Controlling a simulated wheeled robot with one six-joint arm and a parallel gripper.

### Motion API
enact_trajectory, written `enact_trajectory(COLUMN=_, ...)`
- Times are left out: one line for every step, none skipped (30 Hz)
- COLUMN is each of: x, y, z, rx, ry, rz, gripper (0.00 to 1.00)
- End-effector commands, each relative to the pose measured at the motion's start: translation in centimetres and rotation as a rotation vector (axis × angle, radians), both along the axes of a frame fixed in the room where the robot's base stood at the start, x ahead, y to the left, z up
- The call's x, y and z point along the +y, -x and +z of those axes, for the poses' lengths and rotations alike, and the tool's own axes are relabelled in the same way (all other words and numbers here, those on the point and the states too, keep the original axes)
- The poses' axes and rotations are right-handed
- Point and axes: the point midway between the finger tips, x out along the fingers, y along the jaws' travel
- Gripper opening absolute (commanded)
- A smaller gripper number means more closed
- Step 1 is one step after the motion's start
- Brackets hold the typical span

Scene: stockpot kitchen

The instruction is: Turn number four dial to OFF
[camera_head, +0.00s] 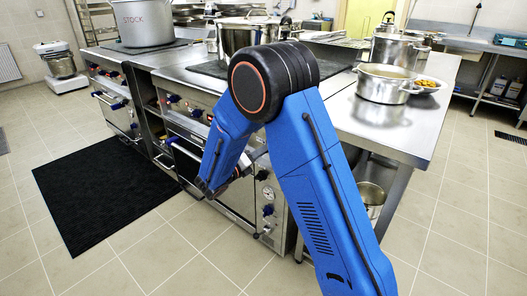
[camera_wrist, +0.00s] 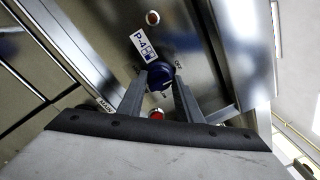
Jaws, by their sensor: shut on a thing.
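The number four dial (camera_wrist: 159,73) is a round blue knob on the metal front panel in the wrist view. A label (camera_wrist: 145,43) reading P-4 with small blue squares sits beside it, and small OFF lettering shows at its right. The two grey fingers of my gripper (camera_wrist: 163,83) are on either side of the dial and shut on it. A pale mark shows on the dial, but its exact direction is hard to read. In the head view my blue arm reaches down to the stove front (camera_head: 229,190), and the dial is hidden behind the arm.
Red lamps (camera_wrist: 152,18) sit above and below the dial in the wrist view. A steel pot (camera_head: 384,83) stands on the worktop (camera_head: 412,142) at the right. A large stockpot (camera_head: 141,24) stands at the back left. A black mat (camera_head: 100,190) lies on the open floor.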

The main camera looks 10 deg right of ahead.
Motion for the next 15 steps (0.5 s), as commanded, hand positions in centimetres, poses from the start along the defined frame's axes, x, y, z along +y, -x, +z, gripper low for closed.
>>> enact_trajectory(x=0.05, y=0.04, z=-0.17, rx=0.018, ry=0.011, rz=0.001, gripper=0.09)
enact_trajectory(x=0.05, y=0.04, z=-0.17, rx=0.027, ry=0.017, rz=0.001, gripper=0.09)
enact_trajectory(x=0.05, y=0.03, z=-0.18, rx=0.037, ry=0.025, rz=0.001, gripper=0.09)
enact_trajectory(x=0.05, y=0.03, z=-0.18, rx=0.045, ry=0.030, rz=0.001, gripper=0.09)
enact_trajectory(x=0.04, y=0.03, z=-0.19, rx=0.051, ry=0.034, rz=0.001, gripper=0.09)
enact_trajectory(x=0.05, y=0.04, z=-0.19, rx=0.057, ry=0.039, rz=0.002, gripper=0.09)
enact_trajectory(x=0.04, y=0.03, z=-0.19, rx=0.061, ry=0.042, rz=0.001, gripper=0.09)
enact_trajectory(x=0.05, y=0.04, z=-0.19, rx=0.065, ry=0.045, rz=0.001, gripper=0.09)
enact_trajectory(x=0.05, y=0.04, z=-0.19, rx=0.069, ry=0.048, rz=0.002, gripper=0.09)
enact_trajectory(x=0.05, y=0.04, z=-0.19, rx=0.072, ry=0.049, rz=0.002, gripper=0.09)
enact_trajectory(x=0.04, y=0.03, z=-0.19, rx=0.074, ry=0.050, rz=0.001, gripper=0.09)
enact_trajectory(x=0.04, y=0.03, z=-0.19, rx=0.075, ry=0.052, rz=0.001, gripper=0.09)
enact_trajectory(x=0.04, y=0.03, z=-0.19, rx=0.076, ry=0.052, rz=0.001, gripper=0.09)
enact_trajectory(x=0.04, y=0.03, z=-0.19, rx=0.076, ry=0.052, rz=0.001, gripper=0.09)
enact_trajectory(x=0.04, y=0.03, z=-0.19, rx=0.077, ry=0.053, rz=0.001, gripper=0.09)
